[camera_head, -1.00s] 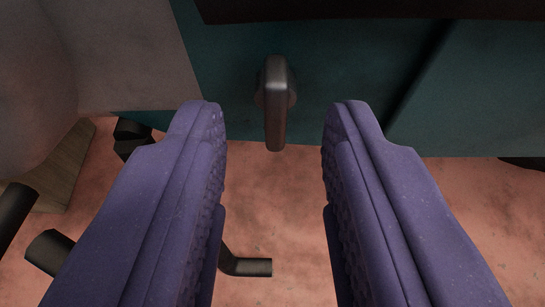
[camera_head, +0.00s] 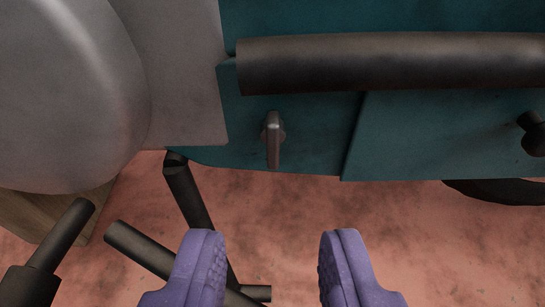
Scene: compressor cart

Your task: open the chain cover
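A teal panel (camera_head: 310,150) runs across the upper part of the view, and I take it to be the chain cover. A small grey metal handle (camera_head: 273,140) hangs straight down on it, near its lower edge. My gripper (camera_head: 272,242), with two purple padded fingers, is open and empty at the bottom of the picture. The handle appears above the gap between the fingertips and is apart from both. The panel's edges and any hinge are partly hidden.
A thick dark bar (camera_head: 390,62) crosses in front of the teal body above the handle. A large grey rounded body (camera_head: 70,95) fills the left. Dark pipes (camera_head: 150,250) lie at lower left. A dark knob (camera_head: 535,135) sits at right. Reddish floor (camera_head: 430,240) shows below.

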